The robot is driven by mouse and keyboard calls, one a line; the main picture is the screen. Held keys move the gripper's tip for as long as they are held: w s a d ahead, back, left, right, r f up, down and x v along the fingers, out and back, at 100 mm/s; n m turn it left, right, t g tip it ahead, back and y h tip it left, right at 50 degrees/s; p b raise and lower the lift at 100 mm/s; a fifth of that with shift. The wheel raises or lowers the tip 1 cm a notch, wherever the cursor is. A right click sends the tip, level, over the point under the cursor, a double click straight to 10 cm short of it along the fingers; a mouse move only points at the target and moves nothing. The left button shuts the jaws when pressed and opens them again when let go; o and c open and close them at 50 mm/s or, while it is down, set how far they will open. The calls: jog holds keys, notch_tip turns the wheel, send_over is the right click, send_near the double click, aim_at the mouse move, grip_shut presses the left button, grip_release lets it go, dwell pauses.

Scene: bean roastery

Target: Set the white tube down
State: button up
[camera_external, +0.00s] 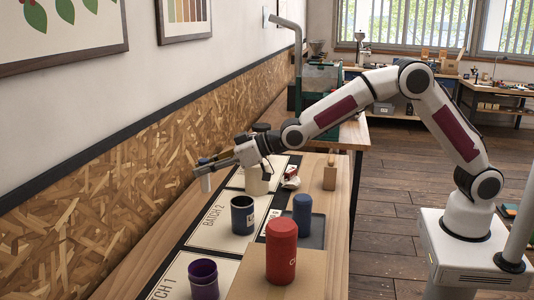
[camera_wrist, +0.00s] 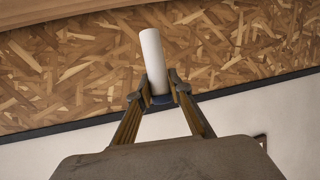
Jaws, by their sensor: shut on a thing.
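The white tube (camera_external: 206,183) hangs upright at the end of my gripper (camera_external: 205,165), above the wall-side part of the wooden table (camera_external: 152,262). In the wrist view the white tube (camera_wrist: 152,52) extends from between my gripper's two fingertips (camera_wrist: 160,88). A dark blue part shows at the tube's end between the fingers. My gripper is shut on the tube. The tube appears clear of the tabletop, but the exact height is hard to tell.
A cream container (camera_external: 257,180) stands below my wrist. A dark blue cup (camera_external: 242,217) stands on the BATCH 2 mat (camera_external: 208,222). A purple cup (camera_external: 203,280), red canister (camera_external: 281,252) and blue canister (camera_external: 302,214) stand nearer. The chipboard wall (camera_external: 130,180) runs close on the left.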

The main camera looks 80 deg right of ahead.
jog(key=s+d+r+m+h, duration=0.1)
jog(key=s+d+h, duration=0.1)
jog(key=d, duration=1.4)
jog(key=s+d+r+m+h, duration=0.1)
jog(key=s+d+m, duration=0.1)
jog(key=d, duration=1.3)
jog(key=s+d+f+m+h, duration=0.1)
jog(key=s+d, duration=0.8)
jog(key=d, duration=0.3)
jog(key=s+d+f+m+h, duration=0.1)
jog(key=s+d+f+h, duration=0.1)
jog(key=s+d, duration=0.8)
jog(key=shift+w+d+f, duration=0.3)
jog(key=shift+d+f, duration=0.05)
jog(key=shift+f, duration=0.4)
jog(key=shift+w+d+f, duration=0.3)
jog(key=shift+d+f, duration=0.05)
jog(key=shift+f, duration=0.45)
jog(key=shift+w+d+f, duration=0.3)
jog(key=shift+d+f, duration=0.05)
jog(key=shift+f, duration=0.4)
notch_tip(320, 180, down, 6)
jog(key=shift+f, duration=0.15)
